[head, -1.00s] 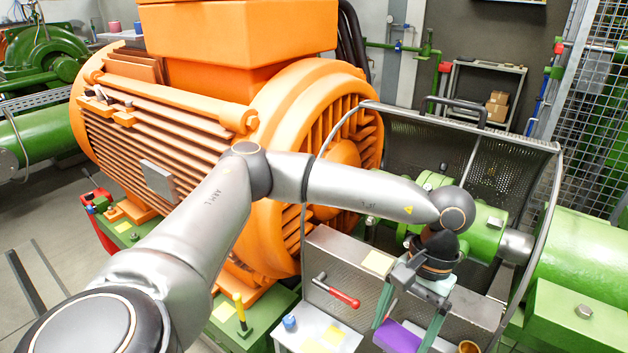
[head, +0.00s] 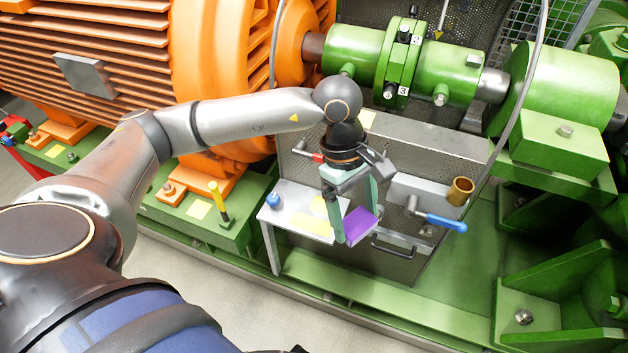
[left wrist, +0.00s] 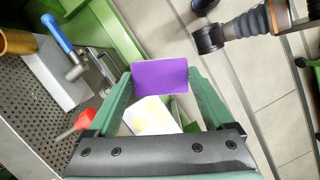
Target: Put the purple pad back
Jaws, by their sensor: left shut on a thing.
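The purple pad (head: 358,225) is a flat, bright purple block. My left gripper (head: 357,222) is shut on it, with one green finger on each side, and holds it just right of a small grey table (head: 275,222). In the left wrist view the pad (left wrist: 160,77) spans the gap between the green fingertips (left wrist: 160,82). Part of the table, with a yellow patch, shows below the pad there. Yellow patches (head: 312,223) lie on the table top. The green coupling (head: 400,62) stands behind, with numbered white tags.
A blue knob (head: 273,201) sits on the table. A grey perforated panel (head: 435,148) stands behind the gripper. To its right are a blue-handled lever (head: 440,221) and a brass cup (head: 460,190). The orange motor (head: 215,60) fills the upper left. Floor is open in front.

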